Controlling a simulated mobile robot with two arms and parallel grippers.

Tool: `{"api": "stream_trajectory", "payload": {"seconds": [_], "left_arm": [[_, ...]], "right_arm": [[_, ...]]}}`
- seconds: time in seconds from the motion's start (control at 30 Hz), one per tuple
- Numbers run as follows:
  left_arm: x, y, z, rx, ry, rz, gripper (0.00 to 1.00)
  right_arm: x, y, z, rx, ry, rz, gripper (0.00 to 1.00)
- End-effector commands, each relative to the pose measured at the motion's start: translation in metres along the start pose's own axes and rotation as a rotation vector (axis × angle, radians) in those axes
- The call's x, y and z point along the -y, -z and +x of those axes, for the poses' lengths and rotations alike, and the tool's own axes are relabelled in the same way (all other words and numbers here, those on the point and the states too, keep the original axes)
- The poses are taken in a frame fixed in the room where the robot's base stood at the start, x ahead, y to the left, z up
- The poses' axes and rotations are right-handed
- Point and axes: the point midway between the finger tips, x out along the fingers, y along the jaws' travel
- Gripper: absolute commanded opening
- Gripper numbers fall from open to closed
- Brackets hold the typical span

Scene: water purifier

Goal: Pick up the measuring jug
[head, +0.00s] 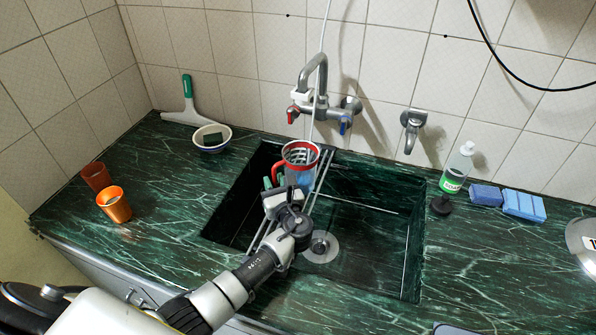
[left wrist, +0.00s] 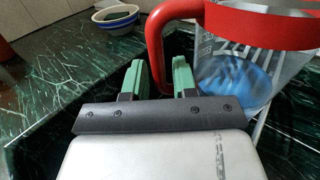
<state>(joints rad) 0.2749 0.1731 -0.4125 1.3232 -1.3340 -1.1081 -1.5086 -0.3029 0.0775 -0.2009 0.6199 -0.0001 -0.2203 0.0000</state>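The measuring jug (head: 301,165) is clear with a red rim and a red handle, and holds something blue low inside. It stands at the sink's back left, by the metal rails. In the left wrist view the jug (left wrist: 240,80) fills the upper right. My left gripper (head: 273,182) is just in front of the jug on its handle side. Its green fingers (left wrist: 160,72) are apart, with the red handle (left wrist: 158,50) showing between them. I cannot tell whether they touch it. My right gripper is not in view.
The sink (head: 370,240) is sunk in a green marble counter. A tap (head: 314,75) rises behind the jug. A bowl (head: 211,138), a squeegee (head: 189,108) and two orange cups (head: 114,204) are left. A soap bottle (head: 457,168) and blue sponges (head: 523,205) are right.

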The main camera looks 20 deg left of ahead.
Motion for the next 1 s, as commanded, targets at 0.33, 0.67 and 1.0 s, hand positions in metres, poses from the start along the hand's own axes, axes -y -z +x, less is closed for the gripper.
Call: {"api": "stream_trajectory", "payload": {"seconds": [0.33, 0.67, 1.0], "left_arm": [[0.000, 0.000, 0.000, 0.000, 0.000, 0.000, 0.00], [0.000, -0.002, 0.000, 0.001, 0.000, -0.001, 0.00], [0.000, -0.018, 0.000, 0.003, 0.000, -0.004, 0.00]], "right_arm": [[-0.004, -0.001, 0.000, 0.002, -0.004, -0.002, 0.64], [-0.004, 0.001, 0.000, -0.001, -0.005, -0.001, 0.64], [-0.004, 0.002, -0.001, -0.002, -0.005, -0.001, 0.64]]}}
